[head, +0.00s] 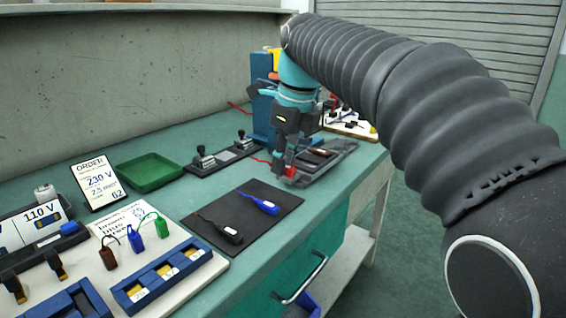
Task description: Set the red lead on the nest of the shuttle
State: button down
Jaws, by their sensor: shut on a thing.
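My gripper (286,160) points down at the back right of the bench in the head view. It is shut on the red lead (291,171), whose red end shows below the fingers. A thin red wire shows to the left of the fingers. The red end is at the near left part of the grey shuttle (343,149), a long flat carrier with dark and brownish parts on it. I cannot tell whether the lead touches the shuttle. The nest is partly hidden by my gripper.
A black mat (262,226) holds a blue lead (260,203) and a black lead (220,230). A dark plate with clamps (205,160) stands left of my gripper, with a green tray (150,174) farther left. A blue machine (262,112) stands behind.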

jog(key=shift+m, duration=0.3)
jog(key=w+d+r, duration=0.1)
jog(key=w, duration=0.2)
jog(key=w+d+r, duration=0.1)
jog(key=w+d, duration=0.1)
jog(key=w, duration=0.1)
jog(key=w+d+r, duration=0.1)
jog(key=w, duration=0.2)
jog(key=shift+w+d, duration=0.15)
jog(key=shift+d, duration=0.15)
jog(key=shift+w+d+r, duration=0.15)
jog(key=shift+w+d, duration=0.2)
jog(key=shift+w, duration=0.15)
jog(key=shift+f, duration=0.95)
jog(key=shift+f+b, duration=0.95)
jog(key=shift+f, duration=0.7)
jog(key=shift+f+p, duration=0.35)
jog(key=shift+p, duration=0.4)
jog(key=shift+f, duration=0.5)
